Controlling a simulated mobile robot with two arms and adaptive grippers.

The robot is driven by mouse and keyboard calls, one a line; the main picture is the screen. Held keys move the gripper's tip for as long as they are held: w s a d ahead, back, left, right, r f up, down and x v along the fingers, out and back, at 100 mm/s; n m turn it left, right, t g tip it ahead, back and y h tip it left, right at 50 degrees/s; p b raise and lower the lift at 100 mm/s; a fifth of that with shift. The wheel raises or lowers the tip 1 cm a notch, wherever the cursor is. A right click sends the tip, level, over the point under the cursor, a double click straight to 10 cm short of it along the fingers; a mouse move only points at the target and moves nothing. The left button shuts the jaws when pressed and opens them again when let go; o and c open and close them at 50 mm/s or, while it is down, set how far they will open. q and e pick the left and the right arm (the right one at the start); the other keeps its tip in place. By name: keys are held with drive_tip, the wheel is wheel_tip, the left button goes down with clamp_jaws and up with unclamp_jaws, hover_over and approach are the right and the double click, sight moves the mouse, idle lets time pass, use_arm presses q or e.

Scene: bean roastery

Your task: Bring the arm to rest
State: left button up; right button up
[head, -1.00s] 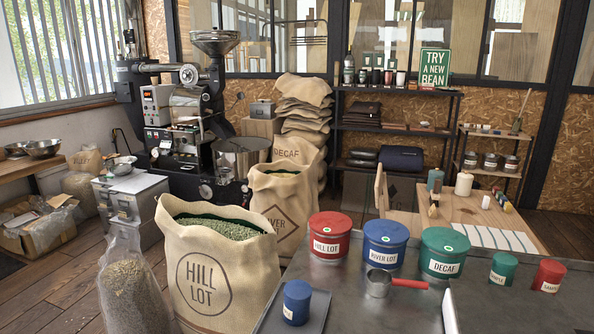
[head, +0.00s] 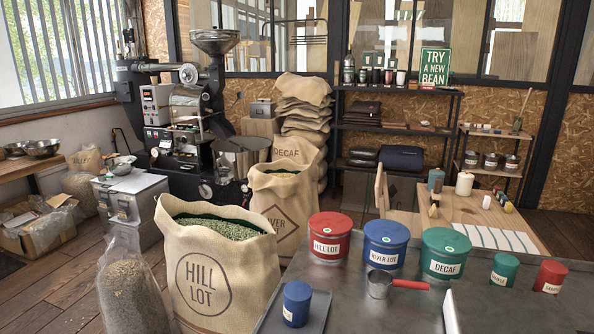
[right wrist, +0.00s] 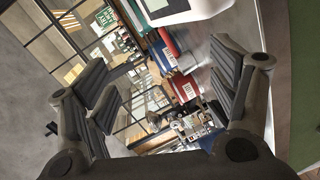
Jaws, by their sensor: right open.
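My right gripper (right wrist: 160,68) shows in the right wrist view, its fingers spread wide with nothing between them. Beyond the fingers, that tilted view shows the blue tin (right wrist: 189,90), the red tin (right wrist: 183,88) and a white device (right wrist: 182,8) at the top. Neither gripper shows in the head view. There, the red HILL LOT tin (head: 329,247), blue RIVER LOT tin (head: 385,257) and green DECAF tin (head: 444,268) stand lidded in a row on the counter (head: 400,318). My left gripper is out of view.
A red-handled scoop (head: 380,284), a small blue tin (head: 297,304), a small green tin (head: 503,269) and a small red tin (head: 550,277) are on the counter. The open HILL LOT sack (head: 203,272) stands left of it.

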drive_tip(key=s+a+f+m+g+y, duration=0.3)
drive_tip(key=s+a+f+m+g, duration=0.1)
drive_tip(key=s+f+g, duration=0.3)
drive_tip(key=s+a+f+m+g+y, duration=0.3)
drive_tip(key=s+a+f+m+g, duration=0.15)
drive_tip(key=s+f, duration=0.35)
drive_tip(key=s+f+g, duration=0.1)
drive_tip(key=s+f, duration=0.2)
drive_tip(key=f, duration=2.3)
drive_tip(key=s+d+f+g, duration=0.1)
drive_tip(key=s+d+f, duration=0.3)
drive_tip(key=s+f, duration=1.1)
drive_tip(key=shift+s+f, duration=0.2)
drive_tip(key=shift+s, duration=0.55)
